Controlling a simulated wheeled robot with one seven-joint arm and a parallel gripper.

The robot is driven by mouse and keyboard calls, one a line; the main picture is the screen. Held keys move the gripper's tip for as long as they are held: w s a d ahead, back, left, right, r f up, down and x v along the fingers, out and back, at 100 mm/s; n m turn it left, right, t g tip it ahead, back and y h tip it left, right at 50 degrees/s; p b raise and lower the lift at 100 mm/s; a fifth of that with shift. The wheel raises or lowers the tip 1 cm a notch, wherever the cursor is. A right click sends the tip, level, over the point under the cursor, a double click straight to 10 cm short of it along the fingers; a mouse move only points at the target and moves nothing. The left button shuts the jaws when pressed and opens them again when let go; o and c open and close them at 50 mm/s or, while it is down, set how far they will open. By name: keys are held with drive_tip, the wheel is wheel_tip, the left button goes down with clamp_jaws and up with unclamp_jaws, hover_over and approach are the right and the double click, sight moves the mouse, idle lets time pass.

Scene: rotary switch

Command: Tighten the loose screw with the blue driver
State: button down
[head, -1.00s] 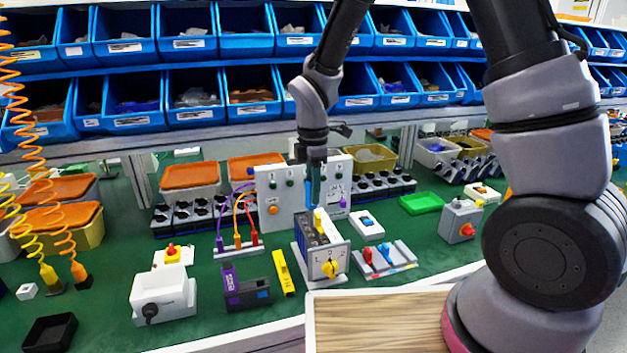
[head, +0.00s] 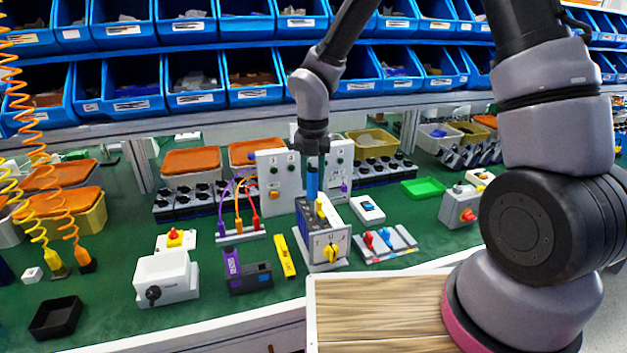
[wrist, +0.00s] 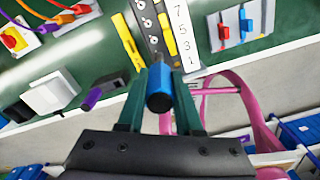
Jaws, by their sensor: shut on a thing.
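The blue driver (head: 312,182) is upright in my gripper (head: 312,166), above the terminal block on the switch unit (head: 328,240). The wrist view shows my gripper (wrist: 160,78) shut around the driver's blue handle (wrist: 160,98). A yellow part (head: 320,207) stands on that top. The driver's tip and the screw beneath it are hidden by the handle, so I cannot tell whether they touch or which screw is loose.
Red and blue switches (head: 385,240) stand close on the right. A yellow block (head: 284,256) and a purple-black device (head: 246,272) are on the left. A white panel (head: 281,180) rises just behind. A wooden-topped surface (head: 375,305) is in front.

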drive_tip(key=n, duration=0.5)
drive_tip(key=shift+n, duration=0.3)
drive_tip(key=n, duration=0.5)
drive_tip(key=shift+s+a+n, duration=0.1)
drive_tip(key=shift+a+n, duration=0.05)
drive_tip(key=shift+n, duration=0.15)
drive_tip(key=shift+f, duration=0.4)
drive_tip(key=m, duration=0.4)
drive_tip(key=shift+m, duration=0.4)
drive_tip(key=m, duration=0.3)
